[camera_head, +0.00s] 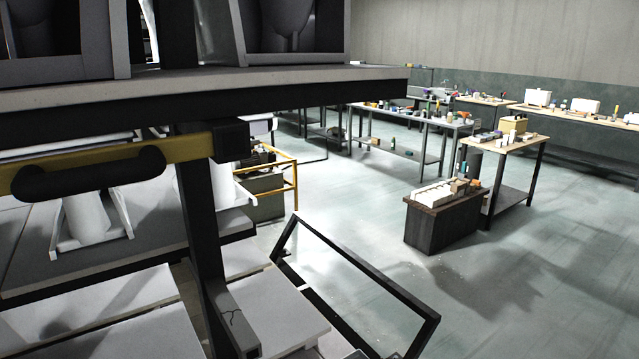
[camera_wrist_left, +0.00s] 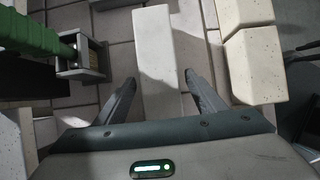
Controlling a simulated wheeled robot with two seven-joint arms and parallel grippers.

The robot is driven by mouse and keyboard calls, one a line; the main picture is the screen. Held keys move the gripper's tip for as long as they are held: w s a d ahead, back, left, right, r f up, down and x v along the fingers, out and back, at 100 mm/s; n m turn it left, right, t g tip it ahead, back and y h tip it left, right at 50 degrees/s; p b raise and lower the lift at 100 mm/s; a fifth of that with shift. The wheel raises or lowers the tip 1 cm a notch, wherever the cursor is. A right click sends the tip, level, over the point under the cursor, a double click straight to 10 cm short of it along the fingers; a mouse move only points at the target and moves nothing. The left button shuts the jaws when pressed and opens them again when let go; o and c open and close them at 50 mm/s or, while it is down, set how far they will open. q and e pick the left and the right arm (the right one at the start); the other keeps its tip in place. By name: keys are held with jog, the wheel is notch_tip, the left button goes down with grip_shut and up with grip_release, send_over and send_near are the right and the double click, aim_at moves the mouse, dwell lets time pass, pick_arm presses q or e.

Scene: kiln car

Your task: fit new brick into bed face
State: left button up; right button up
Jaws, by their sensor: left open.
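In the left wrist view a long pale brick (camera_wrist_left: 156,48) lies lengthwise below my left gripper (camera_wrist_left: 160,77). The two dark fingers are open, one on each side of the brick's near part, with narrow gaps showing. I cannot tell whether the fingertips are down beside it or above it. Grey-brown paving-like bricks (camera_wrist_left: 112,25) with dark joints lie around it. I cannot tell which place is the bed face. In the head view neither gripper shows.
In the left wrist view, chunky cream blocks (camera_wrist_left: 254,62) stand close at right; a green-handled tool (camera_wrist_left: 38,38) and a grey metal bracket (camera_wrist_left: 84,62) are at left. The head view shows a loaded kiln car deck (camera_head: 200,88), a yellow bar (camera_head: 90,165), a black frame (camera_head: 360,275), benches (camera_head: 500,143) and open floor.

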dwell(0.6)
pick_arm(q)
jog(key=c, duration=1.3)
jog(key=shift+r, duration=0.1)
jog(key=shift+r+p, duration=0.45)
jog(key=shift+r, duration=0.1)
jog(key=shift+r+p, duration=1.2)
jog(key=shift+r, duration=0.35)
